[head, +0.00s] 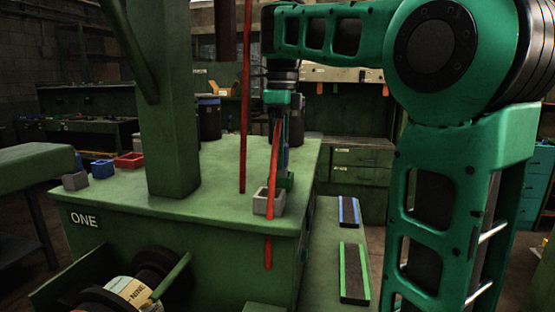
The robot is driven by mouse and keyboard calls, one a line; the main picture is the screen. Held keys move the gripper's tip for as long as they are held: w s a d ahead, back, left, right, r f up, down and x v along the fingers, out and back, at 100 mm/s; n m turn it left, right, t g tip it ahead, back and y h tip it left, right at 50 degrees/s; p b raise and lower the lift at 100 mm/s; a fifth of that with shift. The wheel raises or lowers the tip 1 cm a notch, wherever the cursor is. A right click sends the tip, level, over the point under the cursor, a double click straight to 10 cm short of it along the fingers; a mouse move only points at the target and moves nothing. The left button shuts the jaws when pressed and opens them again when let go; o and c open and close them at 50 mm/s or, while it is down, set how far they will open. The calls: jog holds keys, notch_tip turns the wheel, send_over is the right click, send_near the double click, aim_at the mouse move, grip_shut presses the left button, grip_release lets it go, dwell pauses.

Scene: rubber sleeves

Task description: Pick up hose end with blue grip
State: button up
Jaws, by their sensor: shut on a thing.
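My gripper (285,138) points down over the right end of the green bench, shut on a hose end. A small dark blue part (284,157), which looks like the blue grip, shows just below the fingers. A thin red hose (272,178) runs from beside the gripper down past the bench's front edge. It partly covers the gripper, so the exact hold is hard to see.
A grey block (261,202) sits on the green bench (225,173) near its front edge, with a green block (286,180) behind it. A thick green post (172,110) and a red upright rod (245,100) stand left of my gripper. Blue and red bins (130,160) are at the left.

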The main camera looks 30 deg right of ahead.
jog(key=shift+r, duration=4.3)
